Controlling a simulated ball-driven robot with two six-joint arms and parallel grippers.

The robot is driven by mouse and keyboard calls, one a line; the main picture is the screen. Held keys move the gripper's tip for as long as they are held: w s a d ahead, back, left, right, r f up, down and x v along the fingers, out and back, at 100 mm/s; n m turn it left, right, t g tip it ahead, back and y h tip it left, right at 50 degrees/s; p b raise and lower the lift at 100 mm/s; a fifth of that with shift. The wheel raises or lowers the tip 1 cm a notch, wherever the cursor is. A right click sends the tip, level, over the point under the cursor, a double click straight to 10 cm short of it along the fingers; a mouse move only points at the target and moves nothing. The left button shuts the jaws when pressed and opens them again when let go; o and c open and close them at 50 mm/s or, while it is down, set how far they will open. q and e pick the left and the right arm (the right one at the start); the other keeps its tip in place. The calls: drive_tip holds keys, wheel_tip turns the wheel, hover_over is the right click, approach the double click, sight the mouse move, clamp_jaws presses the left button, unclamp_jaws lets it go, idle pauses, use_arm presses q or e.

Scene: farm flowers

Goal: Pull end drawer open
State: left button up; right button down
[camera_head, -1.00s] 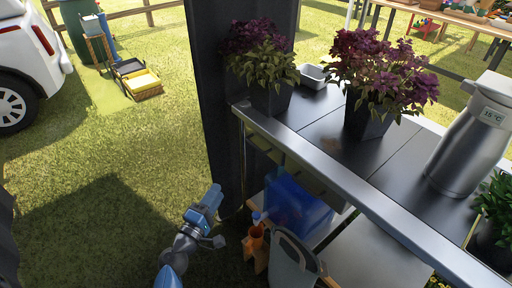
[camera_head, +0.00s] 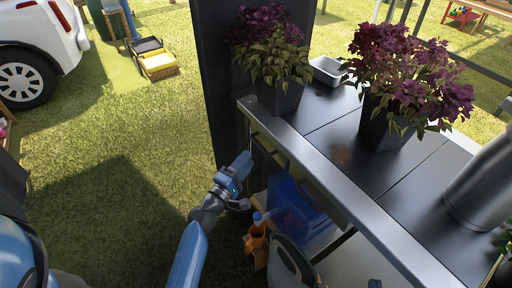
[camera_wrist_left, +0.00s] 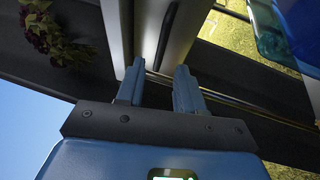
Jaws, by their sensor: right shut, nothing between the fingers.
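The end drawer (camera_head: 262,152) is a narrow front under the near left corner of the metal-edged table (camera_head: 335,182). In the head view it is partly hidden by my left gripper (camera_head: 241,166), which is at that corner, below the table top. In the left wrist view my left gripper's two blue fingers (camera_wrist_left: 158,90) are apart, with a pale panel (camera_wrist_left: 190,25) and a dark strip just beyond them. I see nothing held between them, and cannot tell whether they touch the drawer. My right gripper is not in view.
Potted purple flowers (camera_head: 268,50) and (camera_head: 400,80), a small grey tray (camera_head: 327,71) and a metal jug (camera_head: 485,185) stand on the table. A dark post (camera_head: 226,95) is close to my left gripper. A blue container (camera_head: 290,208) sits below.

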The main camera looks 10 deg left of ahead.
use_arm(q)
drive_tip(key=f+x, duration=0.1)
drive_tip(key=x, duration=0.5)
drive_tip(key=shift+r, duration=0.4)
clamp_jaws()
